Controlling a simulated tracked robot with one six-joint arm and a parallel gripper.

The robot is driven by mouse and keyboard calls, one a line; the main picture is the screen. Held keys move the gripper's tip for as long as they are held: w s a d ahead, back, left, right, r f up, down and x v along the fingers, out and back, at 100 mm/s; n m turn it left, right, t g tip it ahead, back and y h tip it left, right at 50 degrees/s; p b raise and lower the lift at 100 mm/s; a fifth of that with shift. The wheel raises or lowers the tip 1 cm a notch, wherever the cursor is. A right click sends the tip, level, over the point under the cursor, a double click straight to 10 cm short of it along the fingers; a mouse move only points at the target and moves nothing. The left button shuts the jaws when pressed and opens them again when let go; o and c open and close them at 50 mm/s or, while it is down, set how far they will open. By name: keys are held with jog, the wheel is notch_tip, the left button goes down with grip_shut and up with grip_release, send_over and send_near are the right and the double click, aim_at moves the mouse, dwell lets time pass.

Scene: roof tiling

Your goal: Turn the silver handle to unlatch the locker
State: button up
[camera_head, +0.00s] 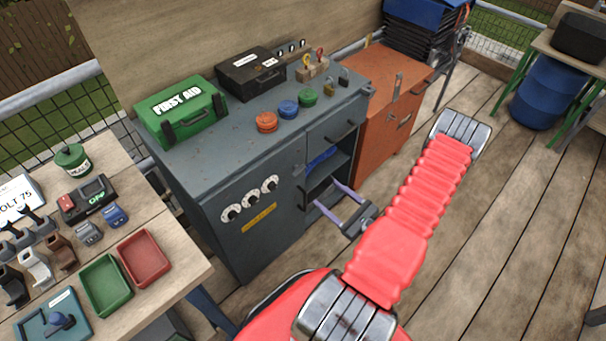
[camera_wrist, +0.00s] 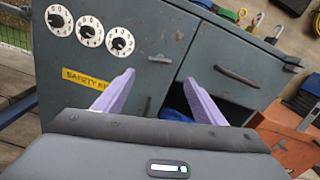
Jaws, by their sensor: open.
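An orange locker (camera_head: 385,110) stands right of the grey cabinet. In the wrist view the fingers (camera_wrist: 160,77) point at the grey cabinet front.
The grey cabinet (camera_head: 240,245) has three dials, a yellow label and a drawer (camera_head: 335,125). A green first aid box (camera_head: 181,110), black case (camera_head: 251,74), coloured discs and padlocks stand on top. A wooden table (camera_head: 165,270) is at left. Open deck lies to the right.

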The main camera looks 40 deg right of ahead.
aim_at(300, 172)
jog(key=w, duration=1.3)
jog(key=shift+a, duration=0.2)
jog(key=shift+w, duration=0.1)
jog(key=shift+c, duration=0.4)
jog(key=c, duration=1)
jog(key=shift+m, duration=1.3)
jog(key=o, duration=1.1)
